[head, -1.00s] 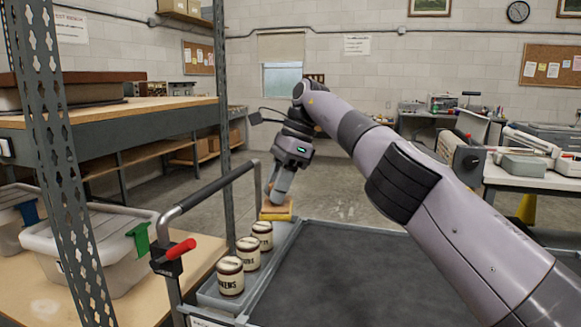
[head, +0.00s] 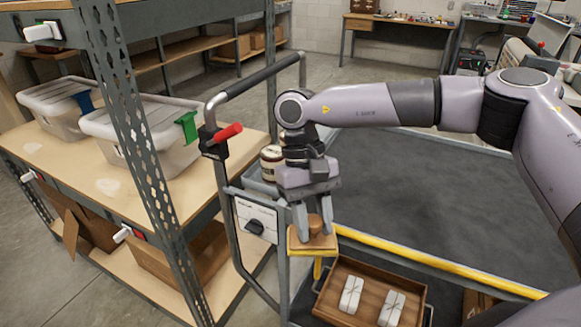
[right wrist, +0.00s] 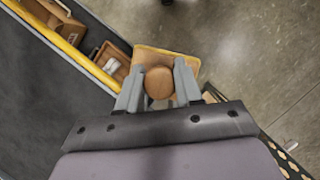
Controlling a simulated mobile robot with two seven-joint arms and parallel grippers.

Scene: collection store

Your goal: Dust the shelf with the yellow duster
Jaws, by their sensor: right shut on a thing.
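My right gripper (head: 314,222) is shut on the round wooden knob of the yellow duster (head: 302,245). The duster is a flat block with a yellow underside, held about level above the cart's front left corner. In the right wrist view, the knob (right wrist: 158,84) sits between the two fingers, with the duster's flat block (right wrist: 180,58) behind it. The shelf (head: 75,165) is a light wooden board in a grey metal rack at the left. Pale dusty patches (head: 108,187) show on its bare front part. The duster is right of the shelf, apart from it. My left gripper is not in view.
Two lidded bins (head: 145,130) stand on the shelf. A perforated upright (head: 135,140) and the cart's push handle (head: 250,85) with a red grip stand between shelf and duster. A wooden tray (head: 330,305) holds two white packets below. The dark cart top (head: 420,195) is mostly clear.

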